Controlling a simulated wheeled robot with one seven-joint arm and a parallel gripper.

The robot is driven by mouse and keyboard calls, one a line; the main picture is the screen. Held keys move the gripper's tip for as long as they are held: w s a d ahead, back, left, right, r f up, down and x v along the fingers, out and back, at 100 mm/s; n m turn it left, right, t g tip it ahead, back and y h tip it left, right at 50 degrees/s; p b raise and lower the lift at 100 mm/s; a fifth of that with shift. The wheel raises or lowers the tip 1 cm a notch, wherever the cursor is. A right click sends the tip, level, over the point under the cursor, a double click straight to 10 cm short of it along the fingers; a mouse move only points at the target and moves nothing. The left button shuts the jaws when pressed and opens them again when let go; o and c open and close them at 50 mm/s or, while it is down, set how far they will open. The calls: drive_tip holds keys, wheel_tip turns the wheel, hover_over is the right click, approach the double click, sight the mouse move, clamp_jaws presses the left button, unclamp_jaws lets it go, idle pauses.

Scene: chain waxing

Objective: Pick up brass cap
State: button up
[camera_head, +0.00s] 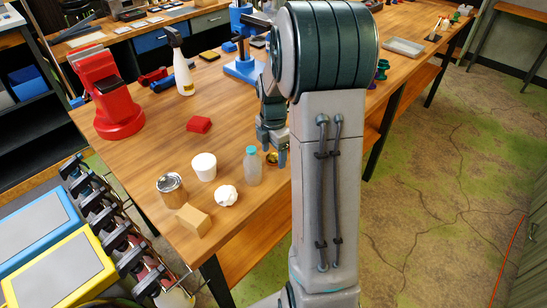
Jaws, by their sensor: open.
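My gripper (273,148) points down over the front right part of the wooden workbench, partly behind my own arm. Its fingers are open. A small round brass cap (271,159) shows low by the fingertips, partly hidden by them. I cannot tell whether the fingers touch it.
A bottle with a teal lid (252,166) stands just left of my gripper. A white crumpled lump (226,196), a white cup (203,167), a metal can (172,190) and a cardboard box (193,220) stand nearby.

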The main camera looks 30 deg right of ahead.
sight(275, 157)
drive_tip(key=shift+f, duration=0.35)
drive_tip(key=c, duration=1.1)
drive_tip(key=shift+c, duration=0.2)
drive_tip(key=shift+r, duration=0.15)
drive_tip(key=r, duration=0.4)
drive_tip(key=shift+d+r+b, duration=0.1)
drive_tip(key=shift+d+b, duration=0.1)
drive_tip(key=shift+b, duration=0.2)
drive_tip(key=s+d+r, duration=0.2)
drive_tip(key=d+r, duration=0.1)
drive_tip(key=d, duration=0.2)
drive_tip(key=s+d+r+b, duration=0.1)
drive_tip(key=s+d+r, duration=0.1)
drive_tip(key=d, duration=0.3)
drive_tip(key=shift+s+d+r, duration=0.2)
drive_tip(key=shift+s+r, duration=0.2)
drive_tip(key=shift+r, duration=0.4)
